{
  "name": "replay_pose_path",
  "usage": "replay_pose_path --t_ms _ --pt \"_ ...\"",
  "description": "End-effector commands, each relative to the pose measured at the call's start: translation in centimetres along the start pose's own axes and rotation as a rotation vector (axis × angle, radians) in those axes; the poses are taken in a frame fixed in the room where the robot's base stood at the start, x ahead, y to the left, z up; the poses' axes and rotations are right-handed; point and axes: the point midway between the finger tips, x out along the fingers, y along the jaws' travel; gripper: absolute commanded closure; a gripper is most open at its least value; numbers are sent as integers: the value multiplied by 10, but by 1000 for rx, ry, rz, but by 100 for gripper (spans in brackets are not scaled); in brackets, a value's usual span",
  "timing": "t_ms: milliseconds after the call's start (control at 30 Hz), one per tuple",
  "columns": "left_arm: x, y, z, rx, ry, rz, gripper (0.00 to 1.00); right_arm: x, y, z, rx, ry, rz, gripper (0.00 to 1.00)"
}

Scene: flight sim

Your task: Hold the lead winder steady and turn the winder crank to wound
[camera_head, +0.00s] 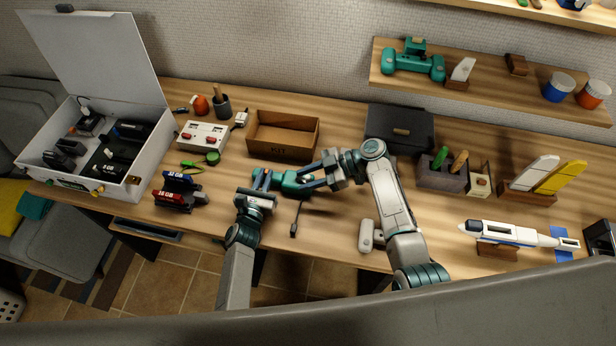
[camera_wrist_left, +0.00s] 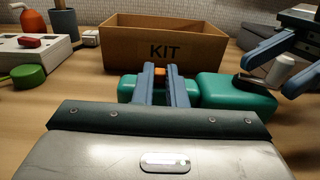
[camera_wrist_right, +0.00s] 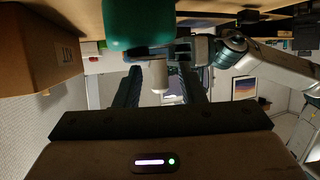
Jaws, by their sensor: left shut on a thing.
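The lead winder (camera_head: 292,184) is a teal body lying on the table in front of the KIT box; it also shows in the left wrist view (camera_wrist_left: 235,92). My left gripper (camera_head: 262,180) is shut on its narrower left part, with a bit of orange showing between the fingers (camera_wrist_left: 166,75). The winder crank (camera_wrist_left: 257,84) is a dark arm with a pale knob (camera_wrist_right: 158,75), at the winder's right end. My right gripper (camera_head: 312,178) is at this end, its fingers (camera_wrist_right: 160,88) open on both sides of the knob with gaps visible.
The cardboard KIT box (camera_head: 283,148) stands just behind the winder. A black cable (camera_head: 297,218) lies in front, and a white handset-like thing (camera_head: 367,236) lies by my right arm. A red-buttoned white box (camera_head: 201,136) is at the left. A dark case (camera_head: 400,128) is behind right.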

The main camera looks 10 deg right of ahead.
Motion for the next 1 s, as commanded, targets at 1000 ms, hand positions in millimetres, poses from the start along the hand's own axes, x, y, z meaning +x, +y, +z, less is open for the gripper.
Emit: replay_pose_path --t_ms 1000 --pt "0 0 0 0 0 0 100 6 -6 -1 80 -1 191 100"
